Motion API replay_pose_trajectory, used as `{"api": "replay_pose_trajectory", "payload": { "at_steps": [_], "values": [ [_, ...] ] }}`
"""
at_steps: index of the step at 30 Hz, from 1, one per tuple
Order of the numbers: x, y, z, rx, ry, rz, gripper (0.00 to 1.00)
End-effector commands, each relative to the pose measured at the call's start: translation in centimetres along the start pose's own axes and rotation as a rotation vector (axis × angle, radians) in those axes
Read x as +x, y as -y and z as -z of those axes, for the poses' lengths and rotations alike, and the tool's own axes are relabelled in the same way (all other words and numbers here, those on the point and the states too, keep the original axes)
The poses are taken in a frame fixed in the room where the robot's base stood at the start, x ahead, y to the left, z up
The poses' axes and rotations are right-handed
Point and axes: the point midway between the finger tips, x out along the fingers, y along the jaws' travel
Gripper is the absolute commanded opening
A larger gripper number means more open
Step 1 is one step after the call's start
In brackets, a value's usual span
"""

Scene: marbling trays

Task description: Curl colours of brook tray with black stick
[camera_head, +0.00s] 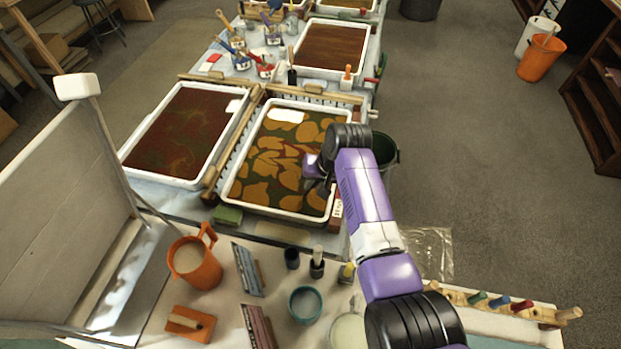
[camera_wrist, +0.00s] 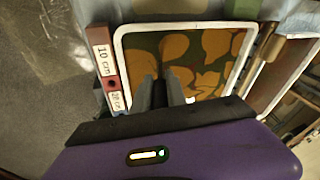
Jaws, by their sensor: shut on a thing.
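A white-rimmed tray (camera_head: 228,190) holds dark green liquid with large orange-ochre blobs, which also fills the tray in the wrist view (camera_wrist: 122,50). I see no name on it, so I cannot tell if it is the brook tray. My gripper (camera_head: 318,184) is over the right part of this tray, fingers pointing down. In the wrist view my gripper (camera_wrist: 166,88) is shut on a thin dark thing, taken as the black stick (camera_wrist: 161,72). Its tip is hidden, so I cannot tell whether it touches the liquid.
A red-brown tray (camera_head: 124,152) lies to the left, with a wooden rail (camera_head: 222,165) between. Another brown tray (camera_head: 368,44) is farther back. A dark green bucket (camera_head: 392,152) stands close right of my arm.

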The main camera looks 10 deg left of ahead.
Motion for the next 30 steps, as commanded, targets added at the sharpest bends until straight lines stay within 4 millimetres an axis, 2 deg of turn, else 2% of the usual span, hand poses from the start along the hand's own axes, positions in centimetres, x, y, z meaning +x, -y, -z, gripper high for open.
{"api": "replay_pose_trajectory", "payload": {
  "at_steps": [13, 24, 30],
  "values": [
    [-0.1, -0.4, -0.1, 0.0, -0.001, 0.0, 0.0],
    [-0.6, -2.1, 0.0, 0.001, 0.0, 0.0, 0.0],
    [-0.6, -2.3, 0.1, 0.0, 0.0, 0.0, 0.0]
  ]
}}
